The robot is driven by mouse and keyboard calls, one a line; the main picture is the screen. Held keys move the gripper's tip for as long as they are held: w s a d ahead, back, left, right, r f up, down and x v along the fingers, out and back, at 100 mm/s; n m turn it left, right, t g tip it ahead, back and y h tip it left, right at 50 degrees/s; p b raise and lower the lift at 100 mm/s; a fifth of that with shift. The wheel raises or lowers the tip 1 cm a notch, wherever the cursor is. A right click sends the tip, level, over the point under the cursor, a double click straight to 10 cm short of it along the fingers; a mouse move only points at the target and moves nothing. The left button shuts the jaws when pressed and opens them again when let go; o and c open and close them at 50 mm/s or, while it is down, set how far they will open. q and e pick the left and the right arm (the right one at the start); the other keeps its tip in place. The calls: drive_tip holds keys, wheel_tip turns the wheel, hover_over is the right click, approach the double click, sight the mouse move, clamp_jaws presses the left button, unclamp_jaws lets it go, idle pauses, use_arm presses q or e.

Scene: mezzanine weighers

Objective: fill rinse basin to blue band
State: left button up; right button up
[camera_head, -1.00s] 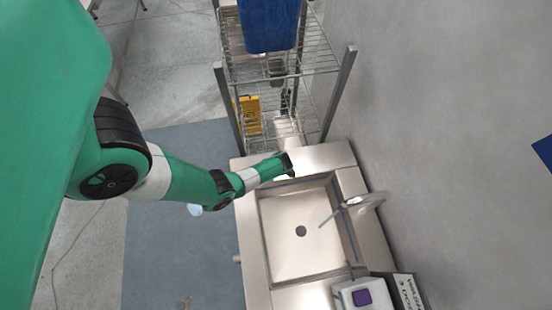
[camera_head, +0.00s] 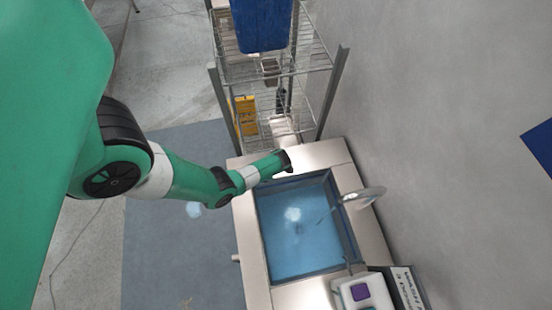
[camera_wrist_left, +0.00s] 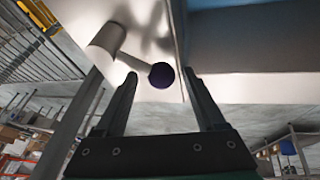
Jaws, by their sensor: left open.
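The steel rinse basin (camera_head: 250,240) now holds bluish water (camera_head: 300,245), with a pale bright patch in its middle and the drain hidden. My left gripper (camera_head: 284,160) is at the basin's upper rim. In the left wrist view my left gripper (camera_wrist_left: 160,78) is open, its fingers on either side of a dark purple ball knob (camera_wrist_left: 161,75) on a short metal lever (camera_wrist_left: 131,60). Whether they touch it is unclear. My right gripper is out of view.
A wire rack (camera_head: 330,95) with a blue bin (camera_head: 262,25) stands beyond the basin. A white box with a purple square (camera_head: 360,292) sits at the basin's lower right corner. A grey wall closes the right side. Floor on the left is open.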

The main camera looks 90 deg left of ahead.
use_arm(q)
drive_tip(key=p+v, duration=0.3)
drive_tip(key=v, duration=0.8)
drive_tip(key=shift+r+p, duration=0.3)
drive_tip(key=shift+r, duration=0.05)
drive_tip(key=shift+c, duration=0.4)
